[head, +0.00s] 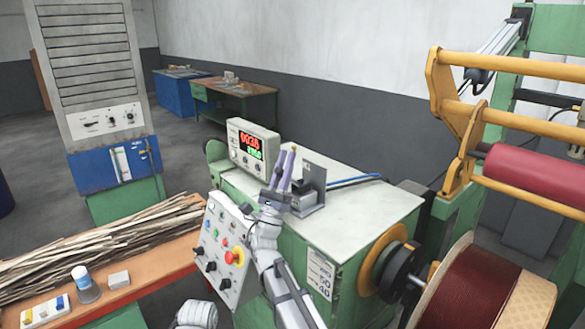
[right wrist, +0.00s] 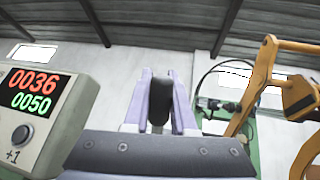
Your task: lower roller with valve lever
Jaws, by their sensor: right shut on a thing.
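My right gripper (head: 284,168) is above the green machine cabinet's white top, beside a small grey valve unit with an upright plate (head: 314,174). In the right wrist view its two pale purple fingers (right wrist: 160,105) are shut on the dark valve lever (right wrist: 159,101), which stands upright between them. The red roller (head: 535,175) is at the right, mounted in a yellow frame (head: 445,90) above the brown wound coil (head: 470,300). A clear gap shows between roller and coil. My left gripper is not seen.
A counter box (head: 252,147) reading 0036 and 0050 stands just left of the right gripper; it also shows in the right wrist view (right wrist: 45,112). A tilted button panel (head: 222,250) is in front. Wood strips (head: 100,245) lie on an orange bench at left.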

